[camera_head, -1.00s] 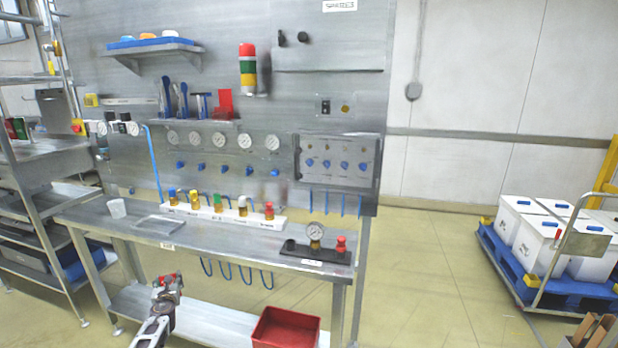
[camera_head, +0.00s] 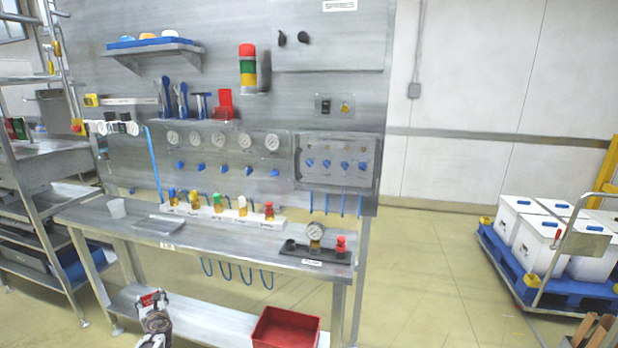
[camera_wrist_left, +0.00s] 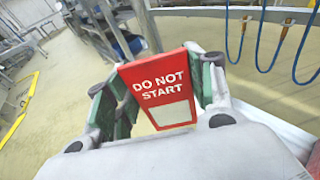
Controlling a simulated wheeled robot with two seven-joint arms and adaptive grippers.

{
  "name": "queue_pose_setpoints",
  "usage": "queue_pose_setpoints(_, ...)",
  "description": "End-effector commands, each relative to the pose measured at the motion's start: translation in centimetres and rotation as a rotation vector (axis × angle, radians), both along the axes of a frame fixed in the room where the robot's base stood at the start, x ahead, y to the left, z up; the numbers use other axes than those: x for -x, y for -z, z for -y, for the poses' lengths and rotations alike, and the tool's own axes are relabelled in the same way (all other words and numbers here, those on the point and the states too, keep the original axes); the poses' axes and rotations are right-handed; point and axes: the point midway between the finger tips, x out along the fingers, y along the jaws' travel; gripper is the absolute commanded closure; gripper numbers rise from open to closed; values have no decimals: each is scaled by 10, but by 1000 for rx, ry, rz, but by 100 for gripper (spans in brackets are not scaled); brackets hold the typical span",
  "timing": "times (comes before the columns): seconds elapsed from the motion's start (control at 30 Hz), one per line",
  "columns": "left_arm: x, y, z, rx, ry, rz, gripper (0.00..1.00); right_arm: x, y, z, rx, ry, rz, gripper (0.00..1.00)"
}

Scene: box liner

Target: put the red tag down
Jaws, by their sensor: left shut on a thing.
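The red tag (camera_wrist_left: 160,88) shows large in the left wrist view, with the words "DO NOT START" and a pale blank panel. My left gripper (camera_wrist_left: 155,100) is shut on it, one finger at each side edge. In the head view my left gripper (camera_head: 152,305) is low in front of the bench, near the lower shelf. The red tag (camera_head: 150,297) shows there as a small red and white patch at the fingertips. My right gripper is not in view.
The workbench (camera_head: 120,226) holds a white cup (camera_head: 117,208), a shallow tray (camera_head: 159,226), a rack of several coloured-top bottles (camera_head: 272,222) and a gauge stand (camera_head: 315,256). A red bin (camera_head: 285,328) sits below at right. Blue hoses (camera_head: 240,272) hang under the bench.

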Motion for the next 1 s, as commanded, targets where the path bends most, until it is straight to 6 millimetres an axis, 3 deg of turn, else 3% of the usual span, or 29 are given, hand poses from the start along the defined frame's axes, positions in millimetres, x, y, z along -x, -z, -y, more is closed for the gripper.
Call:
queue_pose_setpoints(0.47,11,-17,45,2,101,1,64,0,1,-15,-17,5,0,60)
queue_pose_setpoints(1.0,37,-39,118,-1,246,1,64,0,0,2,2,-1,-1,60)
